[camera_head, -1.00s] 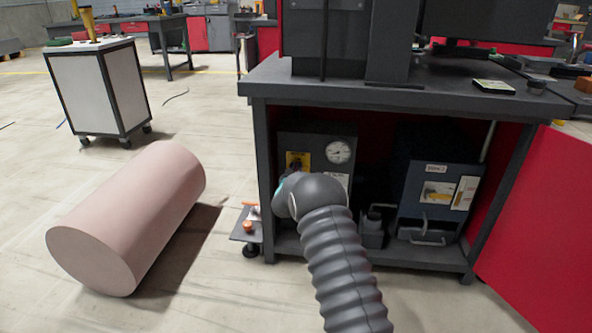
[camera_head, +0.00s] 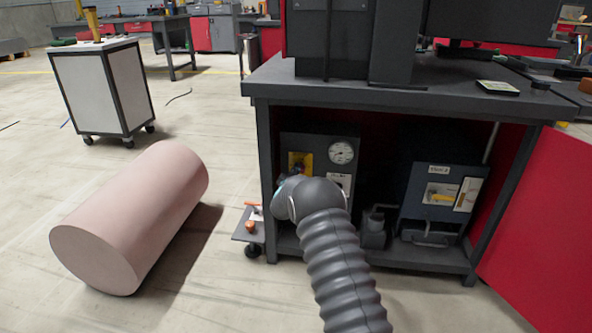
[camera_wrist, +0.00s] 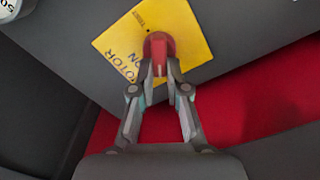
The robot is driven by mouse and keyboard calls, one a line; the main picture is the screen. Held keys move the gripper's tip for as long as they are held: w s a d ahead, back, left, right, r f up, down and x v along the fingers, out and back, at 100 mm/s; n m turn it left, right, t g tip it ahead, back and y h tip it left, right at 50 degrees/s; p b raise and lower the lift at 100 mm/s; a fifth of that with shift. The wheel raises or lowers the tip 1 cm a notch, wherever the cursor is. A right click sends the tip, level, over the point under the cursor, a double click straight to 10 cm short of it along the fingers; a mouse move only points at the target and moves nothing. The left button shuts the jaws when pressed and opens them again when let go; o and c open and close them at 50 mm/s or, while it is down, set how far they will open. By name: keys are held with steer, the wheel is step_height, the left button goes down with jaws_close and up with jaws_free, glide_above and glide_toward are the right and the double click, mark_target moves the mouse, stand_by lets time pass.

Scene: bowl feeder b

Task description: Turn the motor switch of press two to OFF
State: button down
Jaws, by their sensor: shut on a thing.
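The motor switch is a red knob (camera_wrist: 158,44) on a yellow plate (camera_wrist: 190,45) in the wrist view. The plate carries "MOTOR" and "ON" and appears tilted and partly upside down there. My gripper (camera_wrist: 160,74) is shut on the red knob, a finger on each side. In the head view the yellow plate (camera_head: 300,160) sits on a dark box (camera_head: 318,143) inside the bench, at its left. My arm hides the knob and my fingers there.
A round gauge (camera_head: 341,153) is right of the plate. A blue-grey unit (camera_head: 420,190) stands further right under the bench top (camera_head: 440,97). A red door (camera_head: 545,220) hangs open at right. A pink cylinder (camera_head: 130,215) lies on the floor at left, near a wheeled cabinet (camera_head: 80,90).

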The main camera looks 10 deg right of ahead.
steer(key=n, duration=0.4)
steer(key=n+p, duration=0.1)
steer(key=n, duration=0.1)
steer(key=shift+a+f, duration=0.15)
steer(key=shift+f, duration=0.15)
stand_by(0.4)
steer(key=c, duration=1.2)
jaws_free()
steer(key=shift+f, duration=0.1)
steer(key=shift+o, duration=0.2)
steer(key=v, duration=1.2)
